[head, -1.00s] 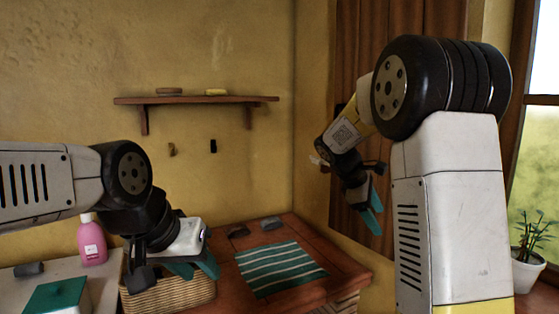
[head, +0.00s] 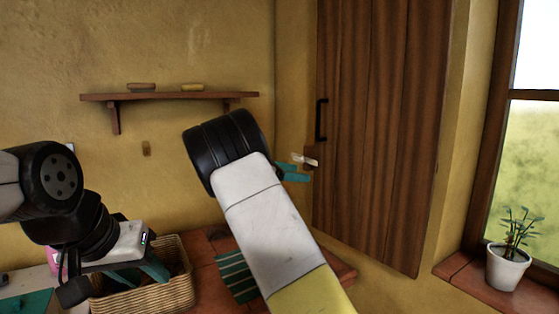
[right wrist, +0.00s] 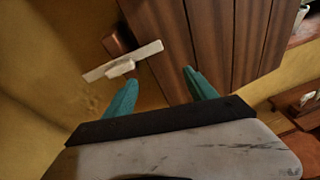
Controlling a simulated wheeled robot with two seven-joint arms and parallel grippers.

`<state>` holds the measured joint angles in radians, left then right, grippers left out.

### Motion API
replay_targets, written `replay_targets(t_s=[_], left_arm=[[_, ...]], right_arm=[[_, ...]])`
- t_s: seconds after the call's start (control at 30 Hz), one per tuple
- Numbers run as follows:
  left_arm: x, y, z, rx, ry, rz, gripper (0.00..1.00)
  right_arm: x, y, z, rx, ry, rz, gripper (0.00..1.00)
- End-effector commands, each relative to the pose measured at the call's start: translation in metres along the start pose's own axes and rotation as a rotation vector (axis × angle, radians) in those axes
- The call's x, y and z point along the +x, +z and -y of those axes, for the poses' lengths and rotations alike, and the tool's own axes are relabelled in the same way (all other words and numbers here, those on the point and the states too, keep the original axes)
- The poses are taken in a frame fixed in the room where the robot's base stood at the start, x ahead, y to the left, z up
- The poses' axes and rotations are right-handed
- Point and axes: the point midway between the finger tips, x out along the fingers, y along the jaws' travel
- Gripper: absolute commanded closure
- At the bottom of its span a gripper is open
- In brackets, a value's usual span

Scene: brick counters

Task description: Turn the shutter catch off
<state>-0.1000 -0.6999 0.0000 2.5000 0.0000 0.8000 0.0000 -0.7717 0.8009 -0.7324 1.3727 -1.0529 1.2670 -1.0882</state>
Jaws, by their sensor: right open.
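The shutter catch (head: 304,160) is a small white bar on a brown block at the left edge of the dark wooden shutter (head: 375,130). In the right wrist view the catch (right wrist: 122,62) lies tilted, its right end across the shutter's edge. My right gripper (head: 295,173) is at the catch in the head view, partly hidden behind my arm. In the right wrist view its teal fingers (right wrist: 158,88) are apart with nothing between them; the catch is ahead of the left finger. Contact cannot be told. My left gripper (head: 140,274) is open and empty over the wicker basket.
The shutter has a black handle (head: 321,120). A wall shelf (head: 165,97) holds two small items. A potted plant (head: 507,268) stands on the window sill at right. The wicker basket (head: 165,296) and a striped cloth (head: 235,278) are on the counter below.

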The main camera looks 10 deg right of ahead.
Motion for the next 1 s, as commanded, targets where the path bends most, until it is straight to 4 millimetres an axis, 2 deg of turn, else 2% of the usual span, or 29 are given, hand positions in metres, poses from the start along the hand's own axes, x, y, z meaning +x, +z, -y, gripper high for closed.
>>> replay_targets(t_s=[0.03,0.13,0.2,0.3,0.37,0.73,1.0], left_arm=[[0.0,0.0,0.0,0.0,0.0,0.0,0.64],[0.0,0.0,0.0,0.0,0.0,0.0,0.64],[0.0,0.0,0.0,0.0,0.0,0.0,0.64],[0.0,0.0,0.0,0.0,0.0,0.0,0.64],[0.0,0.0,0.0,0.0,0.0,0.0,0.64],[0.0,0.0,0.0,0.0,0.0,0.0,0.64],[0.0,0.0,0.0,0.0,0.0,0.0,0.64]], right_arm=[[-0.014,0.001,-0.015,-0.042,0.028,0.066,0.35],[-0.036,0.006,-0.033,-0.103,0.061,0.166,0.35],[-0.046,0.008,-0.041,-0.13,0.076,0.211,0.35],[-0.05,0.011,-0.046,-0.146,0.084,0.241,0.35],[-0.045,0.013,-0.047,-0.148,0.083,0.244,0.35],[0.009,0.025,-0.052,-0.146,0.082,0.24,0.35],[0.023,0.028,-0.054,-0.147,0.085,0.239,0.35]])
